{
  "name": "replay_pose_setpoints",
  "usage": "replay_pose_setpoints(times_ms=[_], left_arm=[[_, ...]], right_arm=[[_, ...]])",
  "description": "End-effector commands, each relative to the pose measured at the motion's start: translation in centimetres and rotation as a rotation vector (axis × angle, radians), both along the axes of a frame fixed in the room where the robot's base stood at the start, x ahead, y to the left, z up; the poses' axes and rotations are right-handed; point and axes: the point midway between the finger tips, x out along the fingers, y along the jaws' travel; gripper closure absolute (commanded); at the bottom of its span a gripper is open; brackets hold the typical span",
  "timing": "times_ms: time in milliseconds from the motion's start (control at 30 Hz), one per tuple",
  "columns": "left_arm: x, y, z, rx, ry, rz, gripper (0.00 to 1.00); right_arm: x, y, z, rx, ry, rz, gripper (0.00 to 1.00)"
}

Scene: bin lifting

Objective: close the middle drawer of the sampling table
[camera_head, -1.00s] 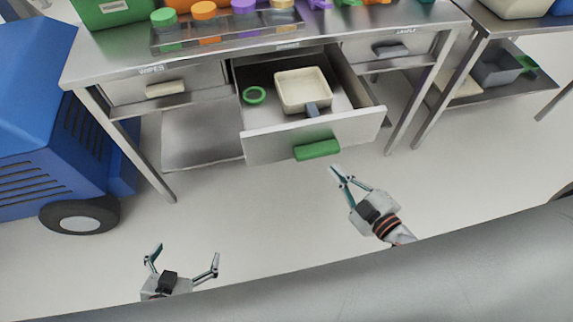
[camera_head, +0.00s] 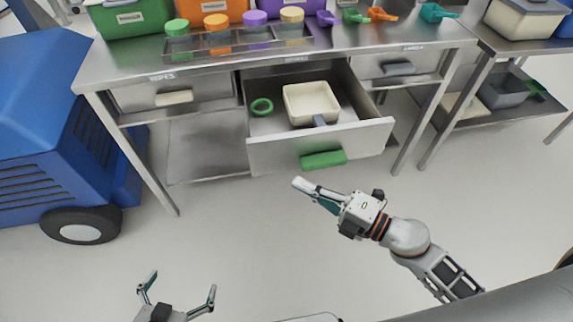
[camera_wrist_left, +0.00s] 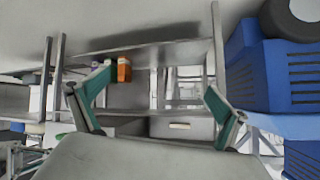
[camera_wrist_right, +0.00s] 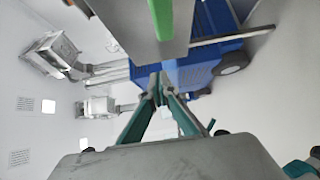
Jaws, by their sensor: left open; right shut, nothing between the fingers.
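The sampling table (camera_head: 130,75) stands across the head view. Its middle drawer (camera_head: 275,155) is pulled out, with a green handle (camera_head: 323,159) on its front. A cream tray (camera_head: 311,101) and a green ring (camera_head: 262,107) lie inside. My right gripper (camera_head: 300,184) is shut and empty, just in front of the drawer face and below the handle, apart from it in the head view. In the right wrist view a green bar (camera_wrist_right: 162,18), likely the handle, is above the fingertips. My left gripper (camera_head: 182,283) is open and empty, low over the floor at the left.
The left drawer (camera_head: 210,94) and right drawer (camera_head: 398,66) look shut. A blue machine (camera_head: 60,130) with a black wheel stands at left. Lidded jars (camera_head: 217,35) and scoops (camera_head: 382,14) are on the tabletop. A second table (camera_head: 500,55) stands right. The floor in front is clear.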

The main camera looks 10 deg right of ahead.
Motion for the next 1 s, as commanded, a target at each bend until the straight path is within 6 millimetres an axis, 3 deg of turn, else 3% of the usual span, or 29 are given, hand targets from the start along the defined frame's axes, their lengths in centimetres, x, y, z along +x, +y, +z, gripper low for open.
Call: replay_pose_setpoints(times_ms=[200,433,1000], left_arm=[[-0.1,-0.2,0.3,-0.006,0.002,0.0,0.0],[-0.8,-0.2,-0.8,-0.005,0.02,0.0,0.0],[-0.3,-0.2,0.0,-0.007,0.006,0.001,0.0]], right_arm=[[3.0,3.1,0.3,0.002,-0.004,-0.001,1.0],[5.9,2.9,-0.2,0.0,0.001,-0.002,1.0],[6.8,3.0,-0.1,0.001,0.001,-0.001,1.0]])
